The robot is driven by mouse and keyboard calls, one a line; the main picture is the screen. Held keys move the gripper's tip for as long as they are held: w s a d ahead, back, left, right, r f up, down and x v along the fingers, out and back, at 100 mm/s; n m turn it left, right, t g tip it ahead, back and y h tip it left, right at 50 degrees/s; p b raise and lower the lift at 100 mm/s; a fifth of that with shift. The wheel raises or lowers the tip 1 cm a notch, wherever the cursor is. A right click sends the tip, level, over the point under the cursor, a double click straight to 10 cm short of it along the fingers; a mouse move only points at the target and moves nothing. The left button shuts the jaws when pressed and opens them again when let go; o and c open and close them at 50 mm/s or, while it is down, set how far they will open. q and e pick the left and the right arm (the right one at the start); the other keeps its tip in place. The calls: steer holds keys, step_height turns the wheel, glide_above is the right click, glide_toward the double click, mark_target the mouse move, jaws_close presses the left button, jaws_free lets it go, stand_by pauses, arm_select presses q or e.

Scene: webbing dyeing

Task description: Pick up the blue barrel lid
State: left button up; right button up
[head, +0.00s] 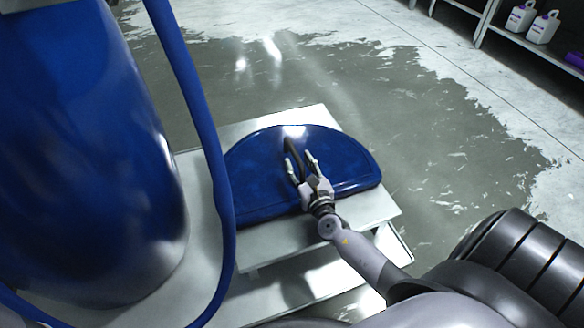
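The blue barrel lid (262,183) is a half-round, glossy blue plate. It lies flat on a pale stand in the middle of the head view. A dark handle (291,147) shows on it near my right gripper's fingertips. My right gripper (301,164) is over the lid with its two fingers apart, one on each side of the handle's near part. I cannot tell whether the fingers touch the handle or the lid. The large blue barrel (90,150) stands at the left. My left gripper is not in view.
A blue hose (208,130) hangs between the barrel and the lid. The pale stand (270,243) has bare top around the lid. A shelf (545,52) with white jugs (542,27) is at the top right. The wet grey floor beyond the stand is clear.

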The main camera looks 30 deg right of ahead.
mark_target(289, 141)
steer(key=b+x, duration=0.1)
steer(key=x, duration=0.3)
steer(key=shift+w+d+r, duration=0.15)
steer(key=shift+w, duration=0.05)
jaws_close()
stand_by(0.7)
steer(key=shift+r, duration=0.2)
